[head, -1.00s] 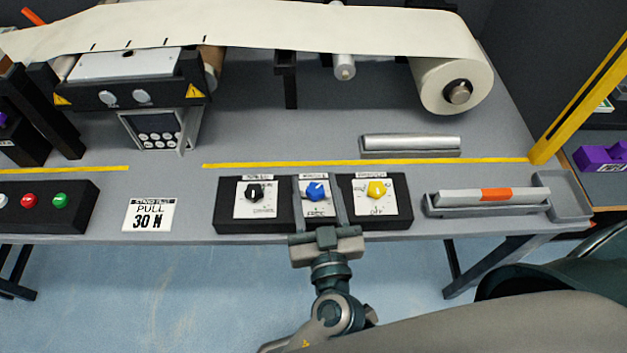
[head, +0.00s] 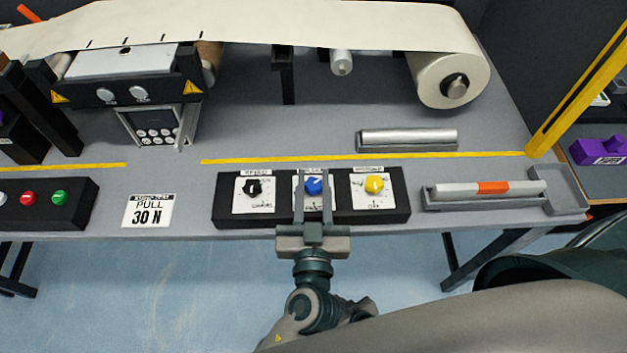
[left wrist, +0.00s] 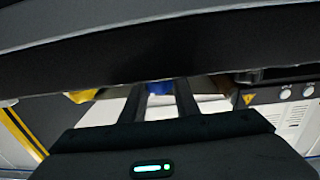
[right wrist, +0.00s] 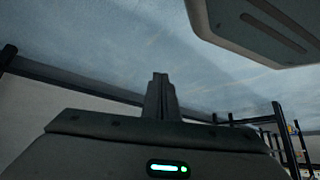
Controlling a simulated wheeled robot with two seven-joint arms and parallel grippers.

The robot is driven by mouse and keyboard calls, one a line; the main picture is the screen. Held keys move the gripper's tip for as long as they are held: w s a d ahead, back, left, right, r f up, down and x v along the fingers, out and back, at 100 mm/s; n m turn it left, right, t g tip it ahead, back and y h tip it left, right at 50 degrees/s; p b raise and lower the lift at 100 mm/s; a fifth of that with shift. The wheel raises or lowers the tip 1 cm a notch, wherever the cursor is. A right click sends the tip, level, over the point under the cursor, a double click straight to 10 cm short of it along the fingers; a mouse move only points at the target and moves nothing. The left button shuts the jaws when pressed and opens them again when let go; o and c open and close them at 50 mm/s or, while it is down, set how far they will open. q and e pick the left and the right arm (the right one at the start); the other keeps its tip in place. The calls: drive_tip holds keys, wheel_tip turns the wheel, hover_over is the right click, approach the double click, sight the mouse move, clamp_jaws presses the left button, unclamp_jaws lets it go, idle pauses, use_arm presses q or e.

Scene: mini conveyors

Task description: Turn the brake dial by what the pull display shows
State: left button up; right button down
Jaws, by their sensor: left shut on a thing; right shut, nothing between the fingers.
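A black dial box (head: 284,219) on the table's front edge carries a black dial (head: 252,188), a blue dial (head: 313,186) and a yellow dial (head: 374,184) on white plates. The small labels are too blurred to read surely. My left gripper (head: 313,178) is shut on the blue dial, fingers on either side of it; a bit of blue shows between the fingers in the left wrist view (left wrist: 160,88). My right gripper (right wrist: 160,77) is shut and empty, over floor in the right wrist view.
A button box (head: 45,203) with red and green buttons stands at the left. A tray (head: 450,204) with a grey and orange bar (head: 492,188) is at the right. A silver bar (head: 408,138) lies behind the yellow line. A paper roll (head: 440,82) stands at the back.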

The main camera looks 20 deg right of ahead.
use_arm(q)
drive_tip(key=m+g+h+p, duration=0.2)
drive_tip(key=h, duration=0.1)
drive_tip(key=m+h+p, duration=0.1)
drive_tip(key=h, duration=0.1)
drive_tip(key=shift+a+r+m+g, duration=0.1)
drive_tip(key=shift+r+m+g, duration=0.2)
drive_tip(key=shift+m+g, duration=0.1)
drive_tip(key=m+g+h+p, duration=0.2)
drive_tip(key=h+p, duration=0.1)
drive_tip(key=shift+f+g, duration=0.2)
drive_tip(key=shift+g, duration=0.1)
use_arm(e)
drive_tip(key=s+d+f+g, duration=0.1)
drive_tip(key=s+d+g, duration=0.1)
drive_tip(key=s, duration=0.5)
drive_tip(key=s+d+f+g+h, duration=0.1)
drive_tip(key=s+d, duration=0.3)
drive_tip(key=s, duration=0.4)
drive_tip(key=s+d+f+g+h, duration=0.1)
drive_tip(key=s+d+f+g, duration=0.1)
drive_tip(key=s, duration=0.5)
drive_tip(key=shift+s+d+f+g, duration=0.2)
drive_tip(key=shift+d+f+g, duration=0.15)
drive_tip(key=shift+d+g, duration=0.3)
drive_tip(key=shift+a, duration=0.1)
use_arm(q)
drive_tip(key=o, duration=1)
drive_tip(key=shift+o, duration=0.2)
drive_tip(key=shift+f, duration=0.1)
